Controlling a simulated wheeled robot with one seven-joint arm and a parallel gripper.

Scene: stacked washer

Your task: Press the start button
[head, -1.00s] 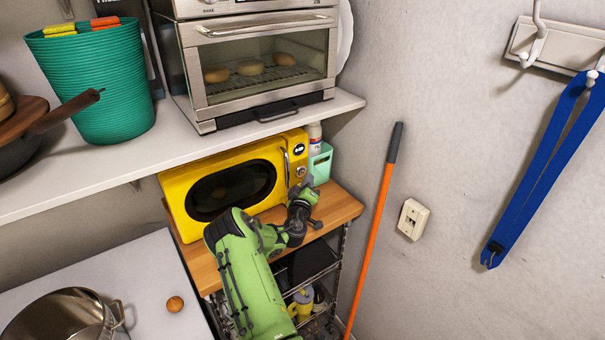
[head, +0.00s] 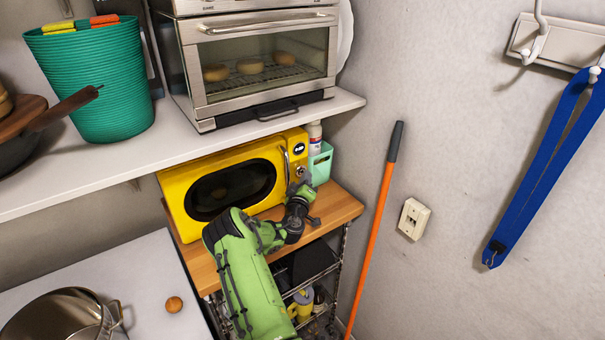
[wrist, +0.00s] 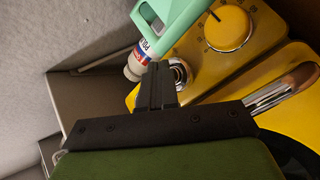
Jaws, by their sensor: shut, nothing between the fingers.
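The yellow microwave (head: 180,190) stands on a wooden shelf top, with its door window, a silver handle and a control panel at the right. In the wrist view, the panel (wrist: 207,60) has a yellow dial (wrist: 228,27) and a round silver button (wrist: 180,72). My gripper (wrist: 155,72) is shut and empty. Its fingertips are right beside the button in that view and cover part of it; I cannot tell whether they touch. In the head view, my gripper (head: 304,188) is in front of the panel's lower part, hiding the button there.
A mint container (head: 320,163) and a white bottle (head: 315,133) stand close right of the microwave. A toaster oven (head: 258,65) sits on the white shelf above. An orange-handled pole (head: 377,215) leans on the wall to the right.

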